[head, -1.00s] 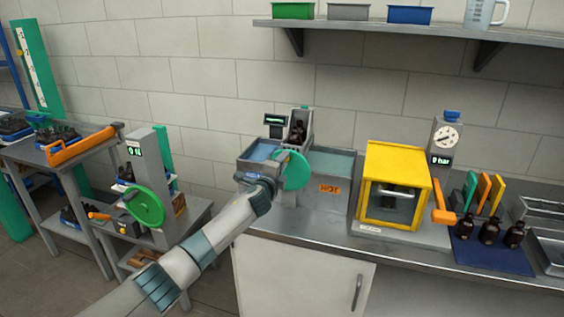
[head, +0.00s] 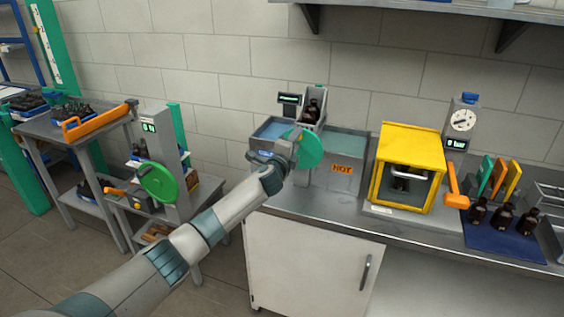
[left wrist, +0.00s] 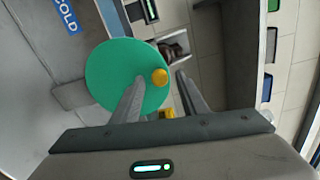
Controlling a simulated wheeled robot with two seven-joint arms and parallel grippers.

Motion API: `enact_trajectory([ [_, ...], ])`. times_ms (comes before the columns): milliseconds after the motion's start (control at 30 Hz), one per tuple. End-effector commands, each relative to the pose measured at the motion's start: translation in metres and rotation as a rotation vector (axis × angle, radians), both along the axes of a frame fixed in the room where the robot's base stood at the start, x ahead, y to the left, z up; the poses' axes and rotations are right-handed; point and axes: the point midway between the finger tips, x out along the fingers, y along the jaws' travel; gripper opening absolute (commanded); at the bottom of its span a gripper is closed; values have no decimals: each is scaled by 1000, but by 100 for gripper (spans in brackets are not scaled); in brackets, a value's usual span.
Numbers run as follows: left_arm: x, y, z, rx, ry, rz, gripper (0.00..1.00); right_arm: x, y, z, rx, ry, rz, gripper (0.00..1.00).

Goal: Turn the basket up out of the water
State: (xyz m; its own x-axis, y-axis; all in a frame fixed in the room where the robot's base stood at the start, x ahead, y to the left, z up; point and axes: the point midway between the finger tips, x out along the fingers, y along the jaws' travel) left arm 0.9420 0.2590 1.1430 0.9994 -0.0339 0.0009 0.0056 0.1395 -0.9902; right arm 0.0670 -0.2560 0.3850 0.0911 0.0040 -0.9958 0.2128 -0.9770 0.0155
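The basket (head: 322,103) is a grey holder with a dark bottle (head: 312,112) in it. It is raised and tilted at the back of the tanks, above the water. My right gripper is out of view.
A blue-water tank (head: 270,130) is left of the wheel, a tank marked HOT (head: 343,168) right. A yellow box (head: 408,150) stands further right, beside an orange lever (head: 455,186) and bottles on a blue mat (head: 500,242). A shelf (head: 420,12) hangs above.

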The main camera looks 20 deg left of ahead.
Motion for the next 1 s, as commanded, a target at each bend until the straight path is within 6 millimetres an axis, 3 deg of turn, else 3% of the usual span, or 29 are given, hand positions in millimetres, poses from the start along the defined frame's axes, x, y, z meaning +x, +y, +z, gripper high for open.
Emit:
enact_trajectory([
  [367,-43,1,-2,1,0,-2,40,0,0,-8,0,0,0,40],
  [1000,-138,2,-2,0,1,-4,40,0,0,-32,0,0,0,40],
])
